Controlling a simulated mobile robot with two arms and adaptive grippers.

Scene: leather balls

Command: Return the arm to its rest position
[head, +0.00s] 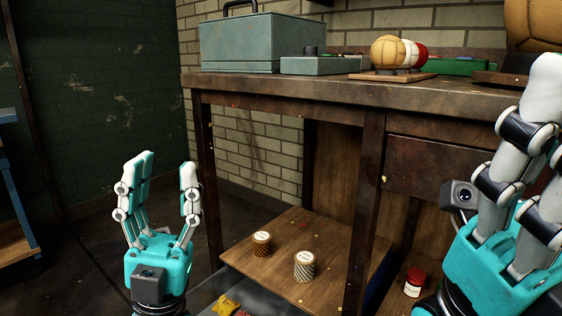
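My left gripper (163,170) points up in front of the workbench, at the lower left of the head view. Its fingers are spread apart, with nothing between them. My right gripper (540,110) stands at the right edge, in front of the bench and partly cut off by the frame. Its fingers point up and overlap, so its opening is unclear. A tan leather ball (387,52), a white ball (409,53) and a red ball (421,55) sit in a row on a wooden board on the bench. A large tan ball (532,25) is at the far right.
The dark wooden workbench (300,91) carries a grey-green toolbox (252,45) and a flat case (318,66). Two spools (262,244) (304,266) stand on its lower shelf. A red jar (414,282) is lower right. Shelving (14,243) stands far left; the floor beside it looks clear.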

